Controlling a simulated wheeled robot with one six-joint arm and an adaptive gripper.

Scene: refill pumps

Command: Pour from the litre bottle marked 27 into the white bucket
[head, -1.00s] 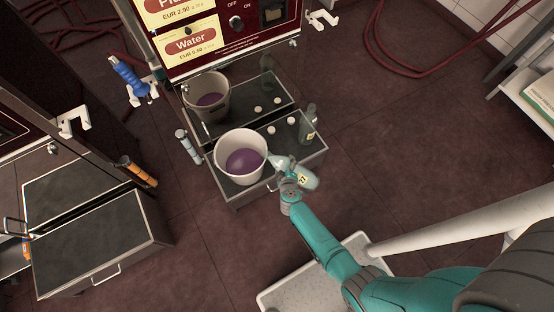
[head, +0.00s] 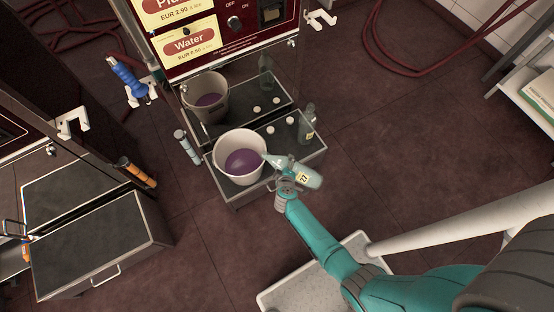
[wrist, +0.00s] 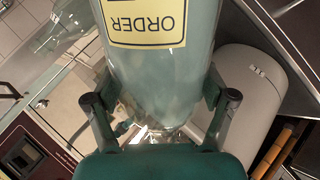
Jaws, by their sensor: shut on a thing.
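The white bucket (head: 226,173) stands on the dark-topped stand with purple liquid inside. My gripper (head: 287,184) is shut around a clear, pale-teal bottle (head: 309,178), just right of the bucket. I cannot tell whether liquid is flowing. In the wrist view the fingers (wrist: 163,108) flank the bottle (wrist: 160,65), whose label reads ORDER upside down. The bucket (wrist: 250,95) shows behind it at right, its opening hidden.
Another clear bottle (head: 306,125) stands at the stand's right end, near several white caps (head: 290,120). The shiny panel behind seems to mirror the bucket. A grey-white handle (head: 186,146) is left of the bucket.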

